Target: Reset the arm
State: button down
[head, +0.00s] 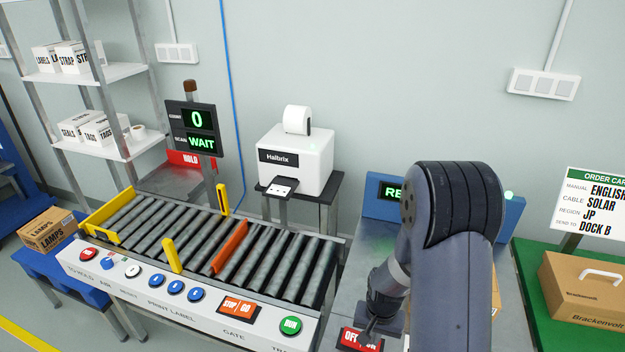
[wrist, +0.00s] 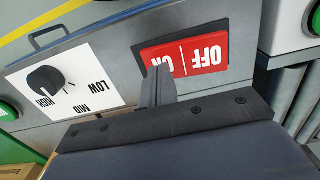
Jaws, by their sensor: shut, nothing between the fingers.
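My gripper (head: 371,327) points down at the red OFF/ON rocker switch (head: 352,341) on the front of the grey bench, partly hidden behind my arm. In the wrist view my gripper (wrist: 158,84) is shut and empty. Its fingertips overlap the ON side of the red switch (wrist: 205,53); I cannot tell whether they touch it. A black knob (wrist: 45,80) on a white LOW/MID/HIGH plate sits beside the switch, pointing near HIGH.
A roller conveyor (head: 140,240) with a button panel (head: 165,285) stands to the left. A blue unit with a green display (head: 390,190) is behind my arm. A carton (head: 585,285) rests on the green table at right. A white printer (head: 295,160) stands behind.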

notch_tip(320, 180, up, 8)
jog(key=p, duration=0.7)
jog(key=shift+r, duration=0.25)
